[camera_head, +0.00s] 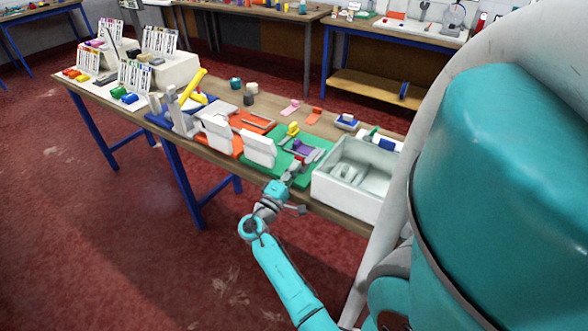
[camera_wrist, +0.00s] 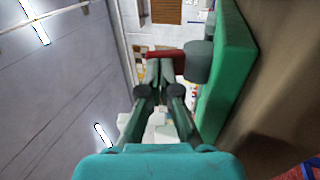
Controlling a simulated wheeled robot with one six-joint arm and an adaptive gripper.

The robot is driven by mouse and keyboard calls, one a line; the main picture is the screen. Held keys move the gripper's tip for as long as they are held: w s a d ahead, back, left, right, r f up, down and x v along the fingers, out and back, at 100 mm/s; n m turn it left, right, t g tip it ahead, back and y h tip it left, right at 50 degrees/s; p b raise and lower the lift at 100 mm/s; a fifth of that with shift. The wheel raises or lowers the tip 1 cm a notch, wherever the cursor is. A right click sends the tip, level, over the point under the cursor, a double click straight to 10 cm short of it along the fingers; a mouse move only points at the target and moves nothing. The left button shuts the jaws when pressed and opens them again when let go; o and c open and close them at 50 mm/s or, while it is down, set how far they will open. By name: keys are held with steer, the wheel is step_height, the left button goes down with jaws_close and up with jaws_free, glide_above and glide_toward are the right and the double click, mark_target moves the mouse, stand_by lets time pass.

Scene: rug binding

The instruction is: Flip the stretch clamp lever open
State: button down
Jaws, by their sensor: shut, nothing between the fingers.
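My gripper (camera_head: 292,172) is at the near edge of the green board (camera_head: 318,176), low over the bench front. In the wrist view its fingers (camera_wrist: 160,66) are together with nothing between them. A dark red bar (camera_wrist: 178,57) lies across the view just past the fingertips, beside a grey cylinder (camera_wrist: 198,62) against the green board (camera_wrist: 229,62). The bar looks like the clamp lever, but I cannot tell its position or whether the fingers touch it. In the head view a purple piece (camera_head: 303,147) and a yellow piece (camera_head: 292,129) sit on the green board.
A white open bin (camera_head: 353,197) stands right of the green board. Red floor in front of the bench is clear.

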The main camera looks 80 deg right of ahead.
mark_target(298, 159)
steer(key=y, duration=0.1)
steer(key=d+r+t+y, duration=0.1)
steer(key=y, duration=0.1)
steer(key=shift+s+r, duration=0.15)
steer(key=shift+r, duration=0.1)
steer(key=y, duration=0.1)
steer(key=d+y, duration=0.1)
steer(key=shift+s+r+t+y, duration=0.2)
steer(key=shift+r+t+y, duration=0.1)
steer(key=shift+r+t, duration=0.1)
steer(key=shift+f, duration=0.15)
